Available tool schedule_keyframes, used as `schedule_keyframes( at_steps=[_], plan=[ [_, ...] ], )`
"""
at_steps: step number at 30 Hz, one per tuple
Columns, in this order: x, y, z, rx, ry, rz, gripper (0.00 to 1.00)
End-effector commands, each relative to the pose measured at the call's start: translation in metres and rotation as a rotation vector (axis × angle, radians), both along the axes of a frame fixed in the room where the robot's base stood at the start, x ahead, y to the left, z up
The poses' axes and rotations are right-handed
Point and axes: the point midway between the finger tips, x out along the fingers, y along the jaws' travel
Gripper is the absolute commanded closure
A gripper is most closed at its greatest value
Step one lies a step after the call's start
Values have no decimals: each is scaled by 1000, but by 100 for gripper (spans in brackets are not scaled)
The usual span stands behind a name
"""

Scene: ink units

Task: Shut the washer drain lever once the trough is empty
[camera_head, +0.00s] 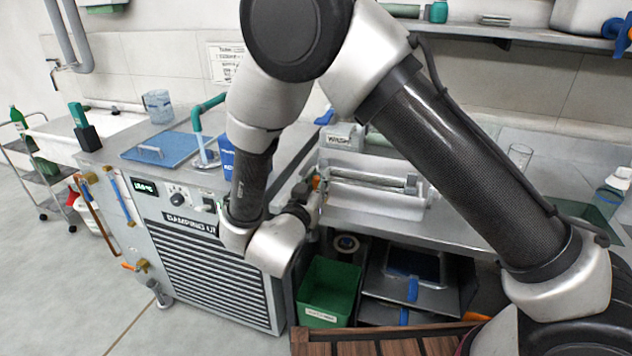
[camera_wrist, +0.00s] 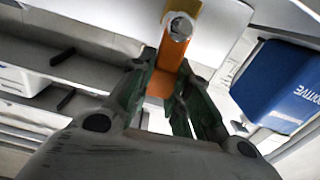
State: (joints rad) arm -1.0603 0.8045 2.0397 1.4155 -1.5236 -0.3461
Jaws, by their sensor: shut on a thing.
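The washer (camera_head: 343,137) is a pale metal unit on the steel bench, with a lettered block at its back left. Its trough (camera_head: 405,208) is a long pale tray with a grey roller lying along it; I cannot tell if any liquid is in it. My gripper (camera_wrist: 168,78) is at the trough's left end, shut on an orange lever (camera_wrist: 163,84) with a round grey metal end. The lever stands between the two dark green fingers. In the head view only a little orange (camera_head: 317,182) shows past my gripper, so the lever's setting is unclear.
A damping unit (camera_head: 215,265) with a slatted front stands left of the washer. A blue box (camera_wrist: 280,85) is close on the right in the wrist view. Below the bench are a green bin (camera_head: 328,287) and dark trays (camera_head: 415,300). A wooden slatted surface (camera_head: 385,343) is in front.

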Motion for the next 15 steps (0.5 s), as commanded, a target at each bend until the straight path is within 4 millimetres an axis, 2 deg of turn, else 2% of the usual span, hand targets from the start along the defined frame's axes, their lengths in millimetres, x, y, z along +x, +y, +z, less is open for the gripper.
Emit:
schedule_keyframes(
  at_steps=[4,11,12,15],
  plan=[
    [-1,-3,0,63,-23,0,100],
    [-1,-3,0,66,-24,0,100],
    [-1,-3,0,65,-24,0,76],
    [-1,-3,0,65,-24,0,59]
  ],
)
